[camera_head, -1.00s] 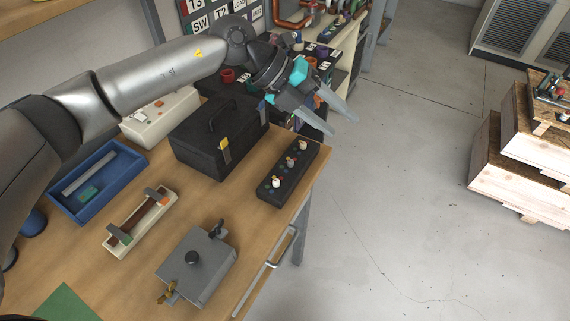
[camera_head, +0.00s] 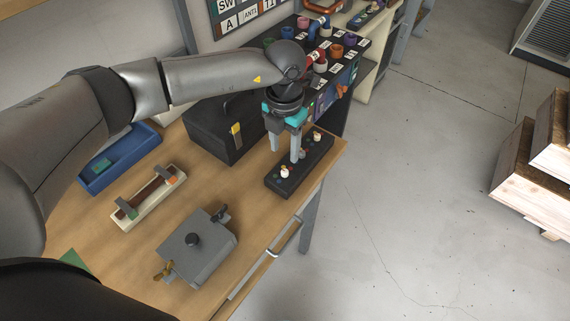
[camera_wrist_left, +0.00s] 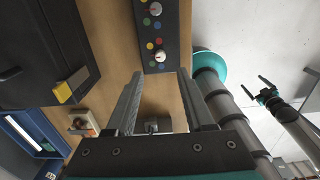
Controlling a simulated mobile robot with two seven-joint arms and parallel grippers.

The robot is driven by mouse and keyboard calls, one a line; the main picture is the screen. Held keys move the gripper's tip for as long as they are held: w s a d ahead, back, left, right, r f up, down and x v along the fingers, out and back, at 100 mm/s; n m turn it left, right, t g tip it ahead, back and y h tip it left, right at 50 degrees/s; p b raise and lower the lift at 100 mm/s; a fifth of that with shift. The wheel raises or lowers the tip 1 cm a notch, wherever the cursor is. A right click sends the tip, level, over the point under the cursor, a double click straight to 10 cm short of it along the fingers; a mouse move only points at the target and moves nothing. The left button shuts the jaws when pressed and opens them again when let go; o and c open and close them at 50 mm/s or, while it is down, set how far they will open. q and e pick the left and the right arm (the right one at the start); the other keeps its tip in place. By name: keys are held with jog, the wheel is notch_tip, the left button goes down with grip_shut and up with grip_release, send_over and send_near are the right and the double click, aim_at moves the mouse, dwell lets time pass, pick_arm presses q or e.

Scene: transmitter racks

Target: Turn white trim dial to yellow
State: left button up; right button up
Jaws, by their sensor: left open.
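The dial panel (camera_head: 275,184) is a narrow black box near the table's right edge. It carries small pale dials in a row, with coloured dots around them. The nearest dial (camera_head: 285,171) is white, and the farthest dial (camera_head: 317,136) is also pale. The middle dial is partly hidden by a finger. My left gripper (camera_head: 284,157) points down over the panel, open and empty. In the left wrist view, a white dial (camera_wrist_left: 161,57) lies just beyond the open fingertips (camera_wrist_left: 159,74), on the panel (camera_wrist_left: 171,25). Contact is not visible.
A black case with a yellow latch (camera_head: 236,130) stands left of the panel. Another labelled knob unit stands behind.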

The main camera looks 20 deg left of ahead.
aim_at(285, 171)
pick_arm(q)
notch_tip(285, 171, down, 8)
jog(key=shift+r, duration=0.1)
dwell(0.4)
grip_shut()
dwell(0.4)
